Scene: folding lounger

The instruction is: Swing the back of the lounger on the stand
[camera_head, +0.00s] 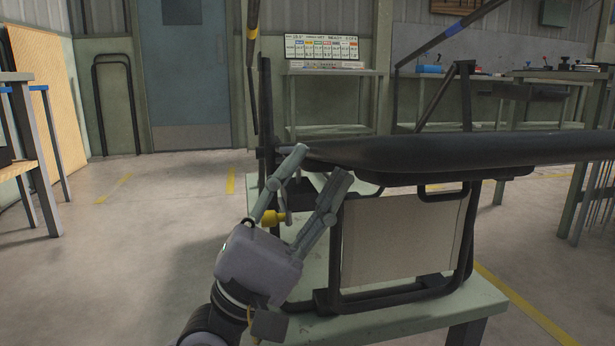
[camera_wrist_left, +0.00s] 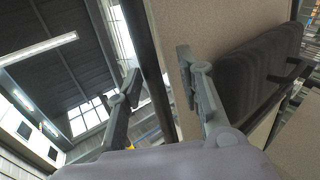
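The folding lounger stands on a pale green stand (camera_head: 400,322). Its long dark cushioned section (camera_head: 450,150) lies level, seen edge-on, above a black tube frame (camera_head: 466,235) with a beige panel (camera_head: 400,238). I cannot tell for sure which section is the back. My left gripper (camera_head: 321,162) is open at the cushion's left end. In the left wrist view, a dark tube (camera_wrist_left: 147,50) runs between and beyond the spread fingertips, with the beige panel (camera_wrist_left: 225,25) and a dark cushion (camera_wrist_left: 262,70) to the right. I see no contact. My right gripper is out of view.
A thin black upright (camera_head: 266,105) stands at the lounger's left end. A yellow part (camera_head: 272,217) shows by my left fingers. Workbenches (camera_head: 530,75) line the back right, and another table (camera_head: 15,77) is at far left. Floor left of the stand is clear.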

